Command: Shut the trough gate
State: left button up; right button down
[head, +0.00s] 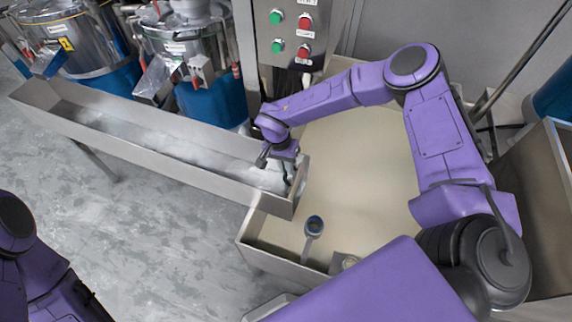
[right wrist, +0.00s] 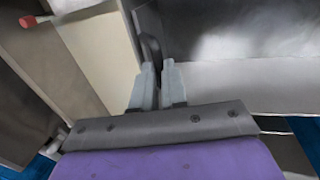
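The long grey metal trough (head: 160,165) runs from the upper left to the middle of the head view, with pale material inside. Its gate end (head: 297,187) lies at the right end, partly hidden by my right gripper (head: 287,178). In the right wrist view, a dark curved handle (right wrist: 150,47) stands at the trough end and passes between the close fingertips of my right gripper (right wrist: 158,66). The fingers appear shut on it. How far the gate stands open is hidden. Only part of my left arm shows at the lower left; its gripper is out of view.
A control panel (head: 291,35) with green and red buttons rises behind. Steel drums (head: 80,45) stand at the upper left. The floor in front is clear.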

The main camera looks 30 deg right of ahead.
notch_tip(320, 180, down, 3)
jog(key=shift+r+b, duration=0.2)
jog(key=shift+b, duration=0.7)
jog(key=shift+s+r, duration=0.1)
jog(key=shift+s, duration=0.05)
jog(key=c, duration=1.3)
grip_release()
jog(key=shift+o, duration=0.7)
jog(key=shift+w, duration=0.2)
